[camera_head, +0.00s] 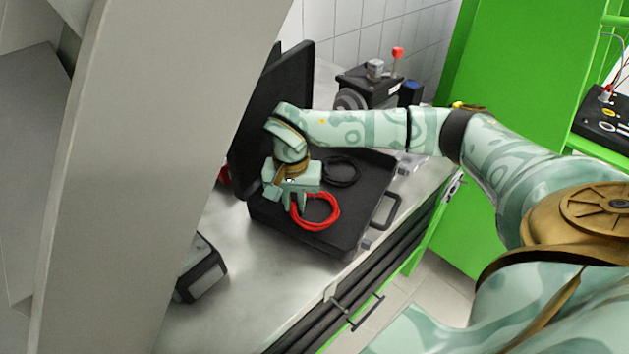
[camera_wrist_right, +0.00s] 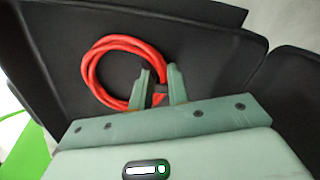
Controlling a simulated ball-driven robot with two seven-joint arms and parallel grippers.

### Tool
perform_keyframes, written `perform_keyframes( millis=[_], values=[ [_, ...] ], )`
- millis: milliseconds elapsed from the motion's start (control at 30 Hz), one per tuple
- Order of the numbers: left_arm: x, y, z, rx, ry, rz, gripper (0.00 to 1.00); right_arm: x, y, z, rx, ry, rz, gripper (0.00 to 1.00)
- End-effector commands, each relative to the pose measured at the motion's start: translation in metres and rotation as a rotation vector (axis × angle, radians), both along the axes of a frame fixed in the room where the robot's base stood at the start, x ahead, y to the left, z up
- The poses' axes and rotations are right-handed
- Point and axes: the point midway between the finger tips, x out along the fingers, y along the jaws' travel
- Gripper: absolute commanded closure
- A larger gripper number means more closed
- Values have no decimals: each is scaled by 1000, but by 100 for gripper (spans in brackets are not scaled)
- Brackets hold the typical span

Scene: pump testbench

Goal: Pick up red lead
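The red lead (camera_head: 335,213) lies coiled in the open black case, at the front of its floor. In the right wrist view the red lead (camera_wrist_right: 87,72) is a loop beyond and left of the fingers. My right gripper (camera_head: 297,203) reaches down into the case at the coil's left side. In the wrist view the right gripper (camera_wrist_right: 160,76) has its fingers apart, with a short red piece of the lead visible in the gap between them. Whether the fingers touch it is unclear. My left gripper is not in view.
The black case (camera_head: 268,226) stands on a grey bench (camera_head: 240,285), its lid raised at the left. A black lead (camera_head: 343,160) lies coiled behind the red one. A dark pump device (camera_head: 370,82) stands behind the case. A large grey panel (camera_head: 130,180) blocks the left.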

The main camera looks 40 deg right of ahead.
Motion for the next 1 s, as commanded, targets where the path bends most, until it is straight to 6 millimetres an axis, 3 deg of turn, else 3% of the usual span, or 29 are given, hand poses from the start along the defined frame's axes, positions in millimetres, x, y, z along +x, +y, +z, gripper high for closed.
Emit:
perform_keyframes(
  millis=[433, 633, 867, 1000],
  values=[
    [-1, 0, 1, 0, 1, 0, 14, 0, 0, 4, -1, -2, 0, 100],
    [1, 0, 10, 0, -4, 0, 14, 2, -1, 34, -1, -7, -1, 100],
    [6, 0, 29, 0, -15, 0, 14, -47, 6, 94, 0, -6, 2, 100],
    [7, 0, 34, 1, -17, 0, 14, -86, 12, 110, -1, -2, 3, 100]
  ],
)
